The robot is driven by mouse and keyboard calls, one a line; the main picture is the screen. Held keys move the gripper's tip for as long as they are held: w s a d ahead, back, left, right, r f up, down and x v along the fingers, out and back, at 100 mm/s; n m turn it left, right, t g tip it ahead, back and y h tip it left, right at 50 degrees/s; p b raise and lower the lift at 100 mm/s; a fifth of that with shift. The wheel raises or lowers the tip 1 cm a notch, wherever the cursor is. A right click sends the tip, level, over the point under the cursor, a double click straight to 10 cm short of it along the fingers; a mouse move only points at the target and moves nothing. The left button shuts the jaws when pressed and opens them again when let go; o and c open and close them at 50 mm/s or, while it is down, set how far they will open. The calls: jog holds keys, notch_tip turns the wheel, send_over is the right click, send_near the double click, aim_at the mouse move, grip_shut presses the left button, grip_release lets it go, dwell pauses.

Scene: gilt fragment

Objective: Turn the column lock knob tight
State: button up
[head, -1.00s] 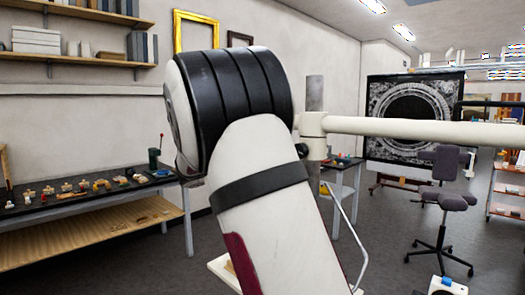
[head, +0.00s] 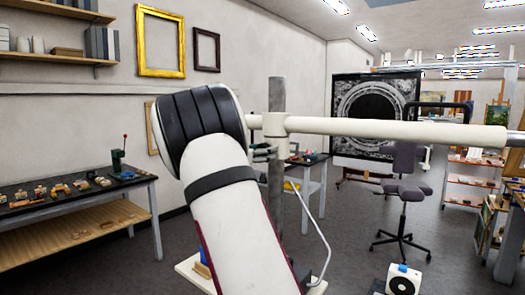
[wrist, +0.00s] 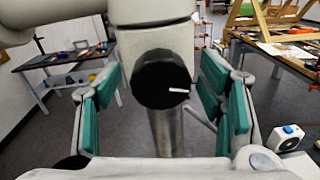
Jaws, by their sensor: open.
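The column lock knob (wrist: 161,79) is round, black and ridged, with a short white mark pointing right from its centre. It sits on the cream collar (wrist: 153,45) around the grey upright column (wrist: 166,130). My gripper (wrist: 161,96) is open, its green pads left and right of the knob with a gap on each side. The knob appears between the fingers and not gripped. In the head view the column (head: 276,190) and cream boom (head: 390,129) stand just beyond my arm. A small part of my gripper shows beside the column; the knob cannot be made out there.
A thin pale rod (head: 311,222) slants beside the column. A workbench with small tools (head: 75,200) is at left, and a chair (head: 402,200) at right. A white boxed device with a blue top (head: 403,279) stands at lower right. Open floor lies between them.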

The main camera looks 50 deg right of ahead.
jog(key=shift+d, duration=0.2)
jog(key=shift+c, duration=0.4)
jog(key=c, duration=1.1)
